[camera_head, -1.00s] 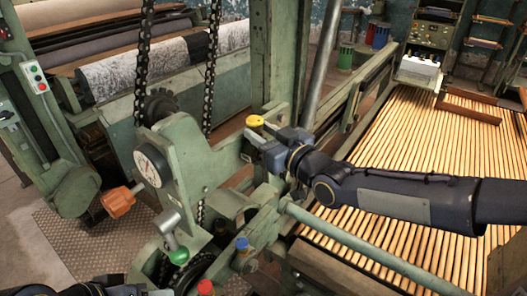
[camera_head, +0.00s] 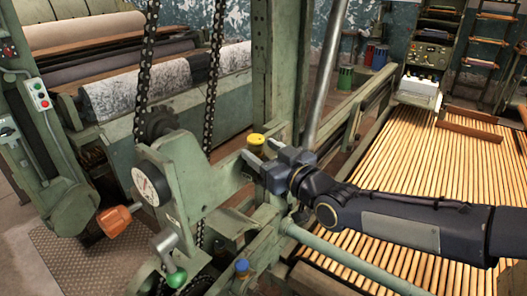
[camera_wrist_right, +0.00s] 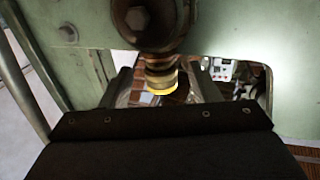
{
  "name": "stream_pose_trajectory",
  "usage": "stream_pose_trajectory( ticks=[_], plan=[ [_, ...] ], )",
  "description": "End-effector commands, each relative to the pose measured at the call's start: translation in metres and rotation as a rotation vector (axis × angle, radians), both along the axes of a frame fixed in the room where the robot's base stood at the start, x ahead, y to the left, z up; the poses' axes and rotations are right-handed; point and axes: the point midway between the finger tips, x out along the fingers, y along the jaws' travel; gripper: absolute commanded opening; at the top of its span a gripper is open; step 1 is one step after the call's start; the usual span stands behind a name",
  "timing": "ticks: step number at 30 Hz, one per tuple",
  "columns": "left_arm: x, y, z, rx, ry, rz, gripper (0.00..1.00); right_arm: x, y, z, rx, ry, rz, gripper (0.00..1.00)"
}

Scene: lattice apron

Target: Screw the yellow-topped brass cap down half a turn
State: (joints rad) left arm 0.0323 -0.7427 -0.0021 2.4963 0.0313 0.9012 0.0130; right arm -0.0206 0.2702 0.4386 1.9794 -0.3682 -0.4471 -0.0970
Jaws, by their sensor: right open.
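The yellow-topped brass cap (camera_head: 256,141) stands upright on the green machine frame, near the middle of the head view. In the right wrist view the cap (camera_wrist_right: 160,82) shows between the two fingers, with its yellow rim toward the camera. My right gripper (camera_head: 259,155) is open, with its fingers beside the cap. I cannot tell whether either finger touches it. My left gripper is not in view.
A blue-topped cap (camera_head: 242,266) stands lower on the frame. A green-knobbed lever (camera_head: 175,276), an orange handle (camera_head: 115,220) and a dial (camera_head: 150,184) are to the left. Chains (camera_head: 214,75) hang behind. Wooden slats (camera_head: 420,170) lie at right.

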Motion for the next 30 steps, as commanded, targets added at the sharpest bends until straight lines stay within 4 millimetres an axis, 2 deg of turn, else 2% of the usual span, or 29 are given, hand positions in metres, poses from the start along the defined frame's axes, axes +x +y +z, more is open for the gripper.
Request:
stream_pose_trajectory(
  ticks=[9,15,26,28,30],
  plan=[
    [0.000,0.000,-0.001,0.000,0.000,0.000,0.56,-0.039,-0.032,0.000,-0.003,-0.002,-0.005,0.56],
    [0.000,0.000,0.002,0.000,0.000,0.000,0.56,-0.056,-0.045,0.001,-0.002,-0.003,-0.003,0.56],
    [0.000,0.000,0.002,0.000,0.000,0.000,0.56,-0.059,-0.047,0.000,-0.001,0.002,-0.003,0.56],
    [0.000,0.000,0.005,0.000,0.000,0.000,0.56,-0.060,-0.053,0.000,-0.015,0.018,-0.025,0.56],
    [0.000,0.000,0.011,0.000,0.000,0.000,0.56,-0.061,-0.069,-0.002,-0.048,0.065,-0.082,0.56]
  ],
)
